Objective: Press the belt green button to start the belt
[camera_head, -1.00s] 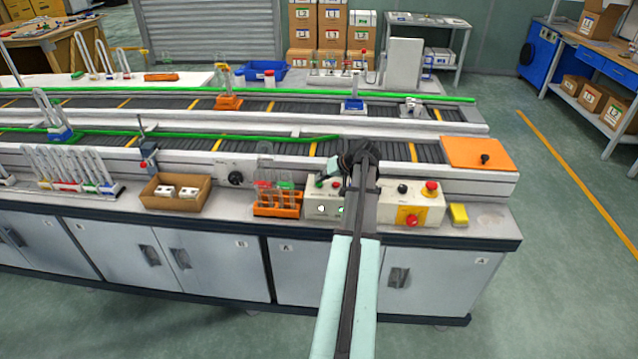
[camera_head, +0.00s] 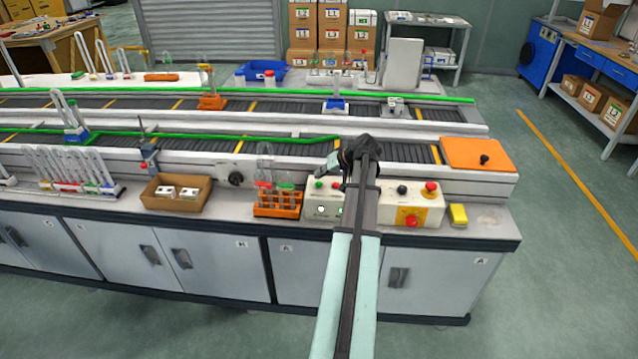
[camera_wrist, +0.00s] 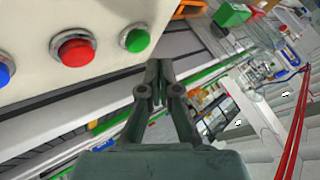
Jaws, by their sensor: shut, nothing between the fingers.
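The control box (camera_head: 322,209) stands at the bench's front edge, left of my arm. The green button (camera_wrist: 138,40) is on its pale face in the wrist view, right of a red button (camera_wrist: 74,49) and a blue button (camera_wrist: 5,72). In the head view the green button (camera_head: 319,185) is at the box's top left. My gripper (camera_wrist: 158,68) is shut and empty, with its tips beside the green button in the picture and apparently clear of it. In the head view my gripper (camera_head: 331,166) is above the box, partly hidden by my wrist.
A second box (camera_head: 411,211) with red buttons stands right of my arm. An orange tube rack (camera_head: 278,205) is close on the left. The near belt (camera_head: 210,145) and far belt (camera_head: 290,107) run behind, carrying holders.

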